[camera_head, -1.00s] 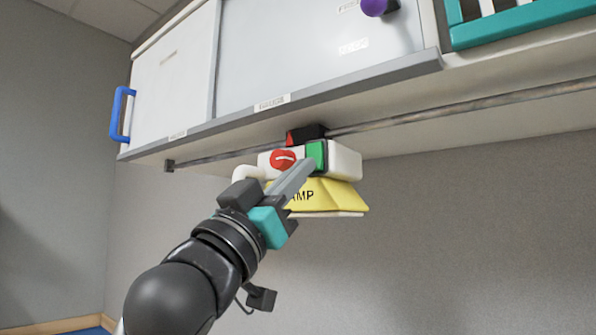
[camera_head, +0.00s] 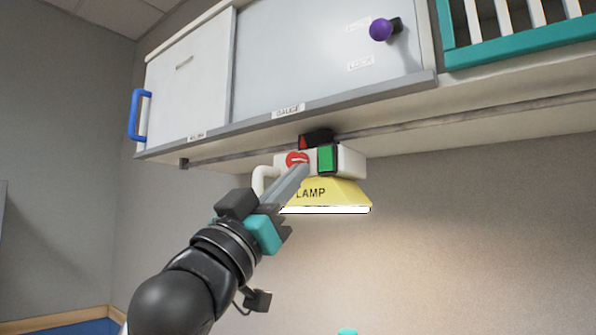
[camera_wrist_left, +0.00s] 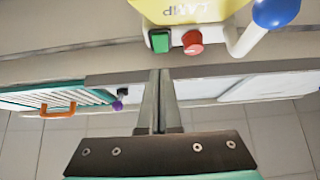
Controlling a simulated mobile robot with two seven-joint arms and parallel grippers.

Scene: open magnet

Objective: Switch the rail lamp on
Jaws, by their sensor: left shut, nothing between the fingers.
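The rail lamp, a white box (camera_head: 352,162) with a yellow shade (camera_head: 345,193) marked LAMP, hangs under the cabinet. Its underside glows bright white and the wall below is lit. A green square button (camera_head: 327,158) and a round red button (camera_head: 296,158) sit on its front; both show in the wrist view, green (camera_wrist_left: 160,42) and red (camera_wrist_left: 192,37). My left gripper (camera_head: 304,168) is shut and empty, its tips just below the red button in the head view. In the wrist view the shut tips (camera_wrist_left: 160,72) are apart from both buttons. My right gripper is not in view.
A grey rail (camera_head: 440,124) runs under the cabinet (camera_head: 290,60), which has a blue handle (camera_head: 139,115) and a purple knob (camera_head: 380,30). A teal rack (camera_head: 520,45) is at upper right. A blue ball (camera_wrist_left: 275,12) ends the lamp's white arm. Space below the lamp is clear.

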